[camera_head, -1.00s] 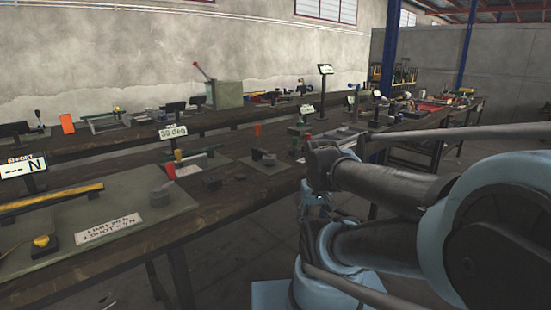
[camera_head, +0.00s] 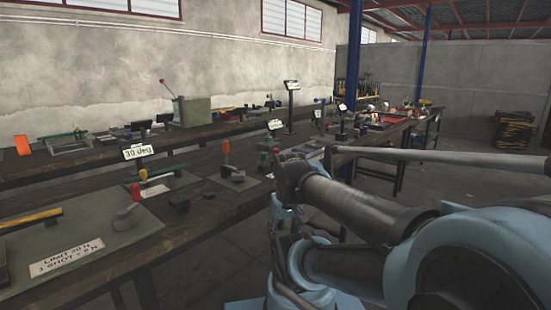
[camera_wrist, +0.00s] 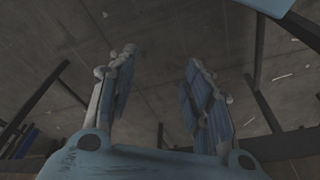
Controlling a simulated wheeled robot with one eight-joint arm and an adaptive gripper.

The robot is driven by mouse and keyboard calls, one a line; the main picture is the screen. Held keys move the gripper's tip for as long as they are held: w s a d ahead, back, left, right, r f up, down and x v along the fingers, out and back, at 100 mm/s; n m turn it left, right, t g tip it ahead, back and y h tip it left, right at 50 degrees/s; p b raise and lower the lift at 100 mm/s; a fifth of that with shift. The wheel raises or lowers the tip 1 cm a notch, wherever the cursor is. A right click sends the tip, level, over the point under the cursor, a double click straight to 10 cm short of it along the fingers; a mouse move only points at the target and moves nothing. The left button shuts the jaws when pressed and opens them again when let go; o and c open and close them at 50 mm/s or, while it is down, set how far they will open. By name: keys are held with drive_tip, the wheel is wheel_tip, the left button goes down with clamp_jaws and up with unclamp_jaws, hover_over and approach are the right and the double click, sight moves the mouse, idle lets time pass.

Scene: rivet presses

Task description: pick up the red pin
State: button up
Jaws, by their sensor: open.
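A small upright red piece (camera_head: 136,191) stands by a round grey part (camera_head: 131,215) on the near left plate in the head view. A taller orange-red pin (camera_head: 226,152) stands upright behind a dark fixture on the middle plate. I cannot tell for certain which of these is the red pin. In the wrist view my gripper (camera_wrist: 160,58) is open, with its two fingers well apart and nothing between them. Floor shows behind the fingers. The gripper cannot be made out in the head view, where my arm fills the right side. Neither red piece shows in the wrist view.
The long dark workbench (camera_head: 180,232) runs from front left to back right. It bears a "30 deg" sign (camera_head: 138,152), a limit label (camera_head: 66,257) and an orange block (camera_head: 22,145). A green box (camera_head: 192,111) with a red-knobbed lever stands behind.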

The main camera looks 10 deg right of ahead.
drive_tip(key=w+r+n, duration=0.4)
drive_tip(key=w+r, duration=0.5)
drive_tip(key=r, duration=0.3)
wheel_tip(320, 180, up, 20)
drive_tip(key=n+g, duration=0.2)
drive_tip(key=n, duration=1)
hover_over(276, 149)
drive_tip(key=f, duration=1.7)
drive_tip(key=shift+w+d+f, duration=0.1)
drive_tip(key=shift+w+f, duration=0.1)
drive_tip(key=shift+f, duration=0.05)
clamp_jaws()
